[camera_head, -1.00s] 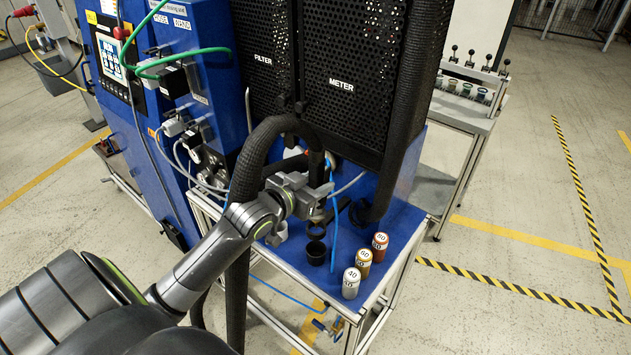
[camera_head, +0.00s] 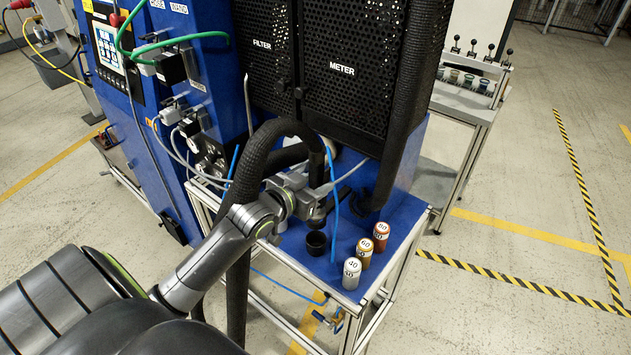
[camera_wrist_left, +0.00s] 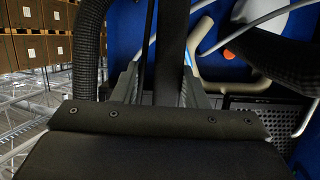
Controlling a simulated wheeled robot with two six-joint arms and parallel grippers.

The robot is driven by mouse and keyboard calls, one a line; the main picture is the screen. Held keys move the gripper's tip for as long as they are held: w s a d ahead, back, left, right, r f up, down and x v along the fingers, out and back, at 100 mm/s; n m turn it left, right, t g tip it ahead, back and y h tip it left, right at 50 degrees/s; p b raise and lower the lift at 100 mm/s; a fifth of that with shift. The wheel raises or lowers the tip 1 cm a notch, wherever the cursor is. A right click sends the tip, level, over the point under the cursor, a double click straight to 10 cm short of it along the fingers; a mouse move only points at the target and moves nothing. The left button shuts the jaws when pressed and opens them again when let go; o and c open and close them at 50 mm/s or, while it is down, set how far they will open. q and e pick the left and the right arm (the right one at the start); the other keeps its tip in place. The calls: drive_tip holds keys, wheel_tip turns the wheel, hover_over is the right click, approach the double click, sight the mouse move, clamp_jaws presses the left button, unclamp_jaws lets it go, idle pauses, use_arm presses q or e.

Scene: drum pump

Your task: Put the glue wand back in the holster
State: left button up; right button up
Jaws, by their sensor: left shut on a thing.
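My left gripper (camera_head: 314,194) is shut on the glue wand (camera_head: 318,214), which hangs nozzle-down over the table. A thick black hose loops up from the wand and over my arm. The black holster cup (camera_head: 316,243) stands on the blue table top just below the nozzle. The nozzle seems close above the cup rim; I cannot tell whether it touches or enters. In the left wrist view, a dark upright shape (camera_wrist_left: 172,50) runs between the grey fingers; the nozzle and cup are hidden there. My right gripper is not in view.
White (camera_head: 351,273), amber (camera_head: 364,254) and red-brown (camera_head: 381,236) numbered cartridges stand to the right of the cup. The perforated black cabinet (camera_head: 345,75) rises behind. A thin blue line (camera_head: 331,185) passes close to the gripper. Another thick hose (camera_head: 395,120) hangs at right.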

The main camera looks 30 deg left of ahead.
use_arm(q)
drive_tip(key=shift+f, duration=0.4)
drive_tip(key=o, duration=0.8)
drive_tip(key=shift+f, duration=0.15)
drive_tip(key=shift+c, duration=0.2)
drive_tip(key=shift+s, duration=0.1)
drive_tip(key=shift+s+r, duration=0.3)
drive_tip(key=shift+s, duration=0.05)
drive_tip(key=shift+p+v, duration=1.35)
drive_tip(key=shift+v, duration=0.45)
drive_tip(key=p+v, duration=0.4)
drive_tip(key=v, duration=0.2)
drive_tip(key=shift+s, duration=0.3)
